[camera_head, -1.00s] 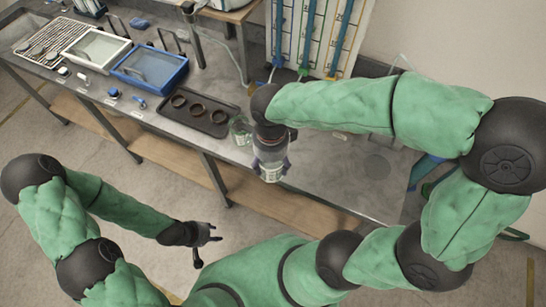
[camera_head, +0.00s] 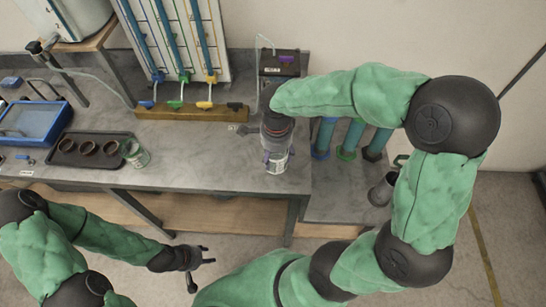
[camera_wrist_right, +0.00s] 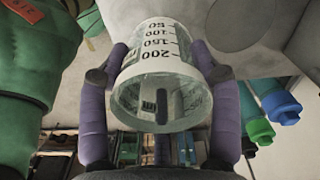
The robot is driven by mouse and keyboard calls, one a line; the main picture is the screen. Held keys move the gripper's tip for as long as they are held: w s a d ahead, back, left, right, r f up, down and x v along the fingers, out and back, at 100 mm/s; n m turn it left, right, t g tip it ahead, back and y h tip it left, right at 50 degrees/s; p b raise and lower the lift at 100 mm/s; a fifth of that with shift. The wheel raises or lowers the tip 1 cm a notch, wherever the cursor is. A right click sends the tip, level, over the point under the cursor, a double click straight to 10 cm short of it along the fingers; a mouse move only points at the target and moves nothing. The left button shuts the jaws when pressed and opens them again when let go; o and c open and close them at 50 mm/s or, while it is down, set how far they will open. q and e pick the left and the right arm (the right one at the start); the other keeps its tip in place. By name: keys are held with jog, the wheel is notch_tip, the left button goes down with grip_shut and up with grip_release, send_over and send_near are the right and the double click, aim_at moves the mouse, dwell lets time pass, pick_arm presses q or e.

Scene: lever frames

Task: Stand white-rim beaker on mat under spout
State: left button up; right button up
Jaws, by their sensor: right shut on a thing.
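My right gripper (camera_head: 277,150) is shut on a clear beaker (camera_head: 278,163) over the right end of the grey counter. In the right wrist view the beaker (camera_wrist_right: 160,85) sits between the purple fingers, with black volume marks and a pale rim facing the camera. Whether its base touches the counter cannot be told. A dark dispenser box (camera_head: 283,62) with a thin tube stands at the back, partly behind my right arm. The mat and spout tip cannot be made out. My left gripper (camera_head: 200,268) is open and empty, in front of the counter.
Another glass beaker (camera_head: 137,154) stands by a dark tray (camera_head: 68,160) holding several brown rings. A wooden block (camera_head: 190,112) lies along the back under tall tubes. Coloured-ended cylinders (camera_head: 347,150) and a dark cup (camera_head: 382,190) are to the right. The counter between tray and held beaker is clear.

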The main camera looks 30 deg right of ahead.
aim_at(276, 156)
jog(key=shift+w+d+f+b, duration=0.25)
jog(key=shift+w+f+b, duration=0.2)
jog(key=shift+f, duration=0.25)
jog(key=shift+w+d+f+b, duration=0.25)
jog(key=shift+f+b, duration=0.2)
jog(key=shift+f, duration=0.25)
jog(key=shift+w+d+f+b, duration=0.2)
jog(key=shift+w+f+b, duration=0.25)
jog(key=shift+f, duration=0.25)
jog(key=shift+w+d+r, duration=0.1)
jog(key=shift+w+d, duration=0.1)
jog(key=shift+w, duration=0.15)
jog(key=shift+w+d+f+p, duration=0.1)
jog(key=shift+w+d, duration=0.55)
jog(key=shift+w, duration=0.4)
jog(key=shift+w+d+f+p, duration=0.15)
jog(key=shift+w+d, duration=0.5)
jog(key=shift+w, duration=0.4)
jog(key=shift+w+d+r+p, duration=0.1)
jog(key=shift+w+d, duration=0.55)
jog(key=shift+w, duration=0.4)
jog(key=shift+f, duration=0.3)
jog(key=o, duration=1.2)
jog(key=shift+c, duration=0.2)
